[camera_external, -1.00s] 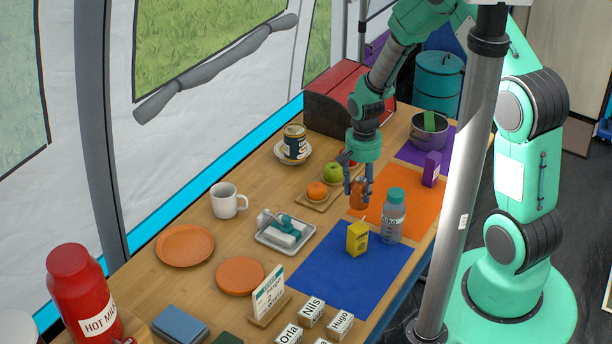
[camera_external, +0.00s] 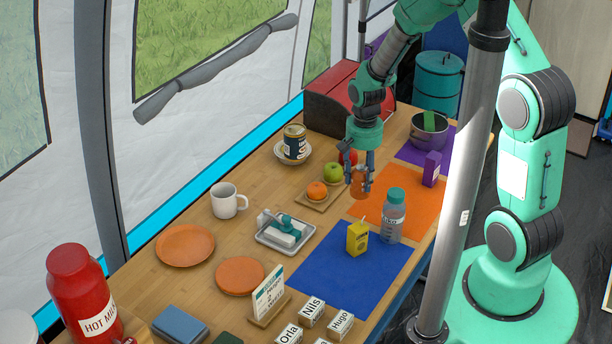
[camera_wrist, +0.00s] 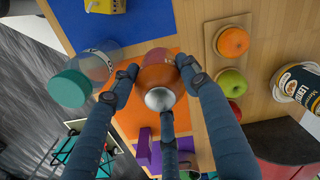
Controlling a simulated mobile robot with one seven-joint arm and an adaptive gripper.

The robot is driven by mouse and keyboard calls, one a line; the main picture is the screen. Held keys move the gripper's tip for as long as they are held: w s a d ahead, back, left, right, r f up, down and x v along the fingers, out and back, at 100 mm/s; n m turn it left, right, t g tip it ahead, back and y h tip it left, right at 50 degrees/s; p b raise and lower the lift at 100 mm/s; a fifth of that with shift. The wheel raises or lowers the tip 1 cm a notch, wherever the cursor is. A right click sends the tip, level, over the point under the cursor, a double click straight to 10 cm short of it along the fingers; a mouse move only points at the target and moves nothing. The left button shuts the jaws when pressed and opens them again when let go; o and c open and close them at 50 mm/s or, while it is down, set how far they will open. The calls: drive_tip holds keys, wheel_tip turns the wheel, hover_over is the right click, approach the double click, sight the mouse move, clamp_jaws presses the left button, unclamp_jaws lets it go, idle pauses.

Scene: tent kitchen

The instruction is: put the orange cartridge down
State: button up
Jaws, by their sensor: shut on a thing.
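The orange cartridge (camera_external: 359,187) is held between the fingers of my gripper (camera_external: 361,176). In the wrist view the cartridge (camera_wrist: 158,76) shows an orange body and a rounded silver end facing the camera. The gripper's fingers (camera_wrist: 156,72) close around it from both sides, with another finger below. In the external view the cartridge appears over the far left part of the orange mat (camera_external: 412,215). It seems to be a little above the surface, but the exact gap is hard to tell.
A yellow carton (camera_external: 357,238) stands on the blue mat (camera_external: 340,275). A board with fruit (camera_external: 316,203) lies to the left. A purple carton (camera_external: 432,168) and pot (camera_external: 429,138) stand behind.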

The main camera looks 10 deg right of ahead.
idle(0.3)
drive_tip(key=shift+w+d, duration=0.1)
drive_tip(key=shift+w, duration=0.15)
drive_tip(key=w+a+r+n+p, duration=0.1)
drive_tip(key=w+a+n+p, duration=0.1)
drive_tip(key=a, duration=1.7)
drive_tip(key=w+a+r+n+p, duration=0.1)
drive_tip(key=w+a+n, duration=0.1)
drive_tip(key=a, duration=1.6)
drive_tip(key=s+a+n+p, duration=0.1)
drive_tip(key=s+a, duration=0.6)
drive_tip(key=a, duration=0.4)
drive_tip(key=s+a+f+n+p, duration=0.1)
drive_tip(key=s+a+n, duration=0.1)
drive_tip(key=s+a, duration=0.5)
drive_tip(key=s+a+n+p, duration=0.1)
drive_tip(key=s+a, duration=0.6)
drive_tip(key=a, duration=0.9)
drive_tip(key=shift+s+f+n, duration=0.2)
drive_tip(key=shift+f+n, duration=0.1)
drive_tip(key=shift+f, duration=0.05)
wheel_tip(320, 180, down, 6)
drive_tip(key=shift+f, duration=0.2)
